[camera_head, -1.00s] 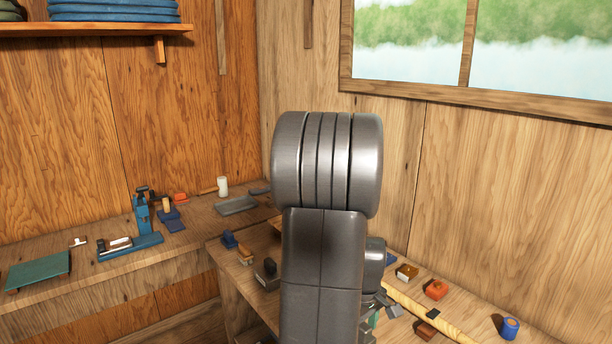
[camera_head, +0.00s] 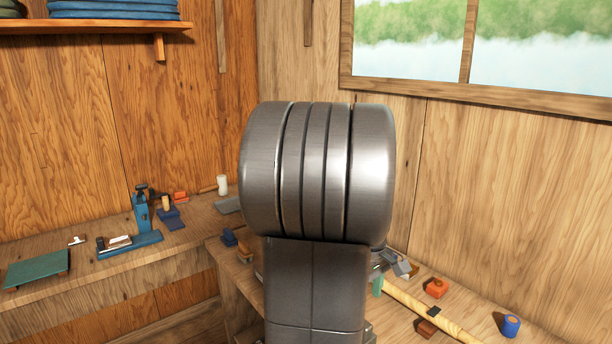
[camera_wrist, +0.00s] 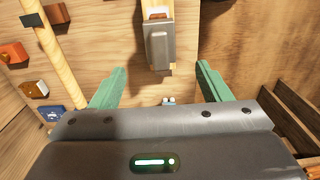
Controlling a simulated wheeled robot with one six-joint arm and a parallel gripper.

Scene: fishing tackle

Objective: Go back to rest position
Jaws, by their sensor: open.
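My gripper (camera_wrist: 158,82) is open in the wrist view, its two green fingers spread wide apart with nothing held between them. In the head view only a small part of my gripper (camera_head: 384,272) shows, to the right of my large grey arm link, above the right-hand bench. My arm hides the middle of that bench. A grey and wooden piece (camera_wrist: 158,45) lies beyond the fingertips in the wrist view, apart from both fingers.
A wooden rod (camera_head: 412,306) lies on the right bench with an orange block (camera_head: 436,288) and a blue round item (camera_head: 510,325). The left bench holds a blue tool stand (camera_head: 142,215) and a green board (camera_head: 38,268). Walls and a window (camera_head: 540,45) stand behind.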

